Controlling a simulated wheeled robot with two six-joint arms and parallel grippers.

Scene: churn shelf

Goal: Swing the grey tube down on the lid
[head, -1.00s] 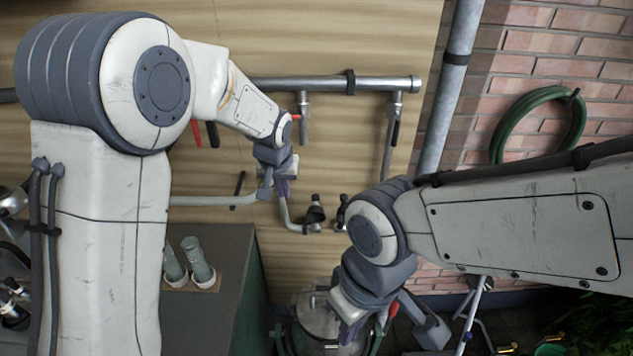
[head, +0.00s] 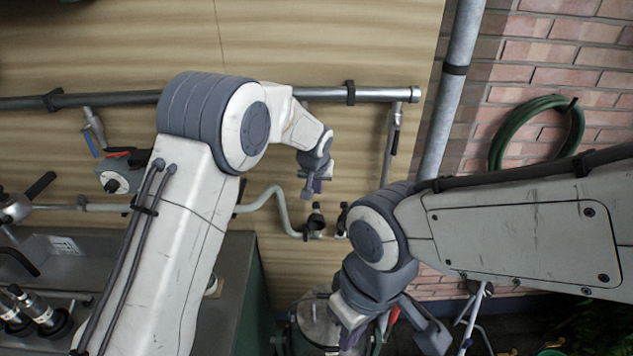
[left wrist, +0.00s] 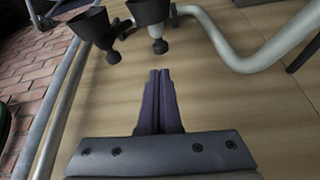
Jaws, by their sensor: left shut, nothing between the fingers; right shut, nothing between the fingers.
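The grey tube (head: 280,200) runs along the wooden wall, bends up and then down, and ends near black cup-shaped fittings (head: 316,218). In the left wrist view the tube (left wrist: 262,58) curves in from the right, and a black fitting (left wrist: 150,12) lies just beyond my fingertips. My left gripper (head: 311,192) is shut and empty, just above these fittings and right of the tube's bend. The metal lid (head: 316,322) is on a round vessel below, partly hidden by my right arm. My right gripper (head: 352,334) hangs over the lid's right side, shut and empty.
A horizontal metal pipe (head: 250,97) with hanging taps (head: 394,130) crosses the wall above. A dark counter (head: 236,290) stands left of the vessel. A green hose (head: 500,140) hangs on the brick wall at right.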

